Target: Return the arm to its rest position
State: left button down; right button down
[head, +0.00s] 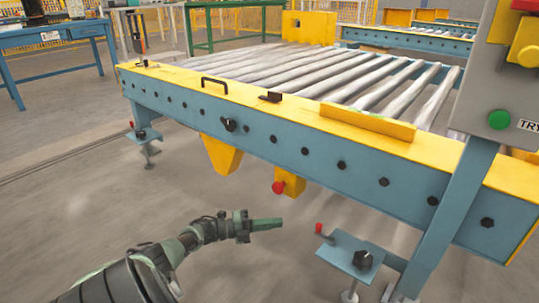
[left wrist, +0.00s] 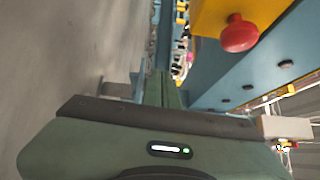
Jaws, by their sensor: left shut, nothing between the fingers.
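My left arm comes in from the lower left of the head view. Its left gripper (head: 268,224) is shut and empty, with its fingers pointing right, low over the floor in front of the roller conveyor (head: 270,140). The left wrist view shows the shut fingers (left wrist: 160,90) in line, with nothing between them. The gripper is apart from the conveyor frame. My right gripper is not in view.
A red knob on a yellow block (head: 279,187) hangs under the conveyor, just above the gripper; the red knob also shows close in the left wrist view (left wrist: 239,34). A conveyor foot with a red handle (head: 350,255) stands right of the fingertips. Floor at left is clear.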

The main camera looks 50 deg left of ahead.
pick_arm(q)
jog(key=shift+s+a, duration=0.2)
jog(key=shift+a, duration=0.45)
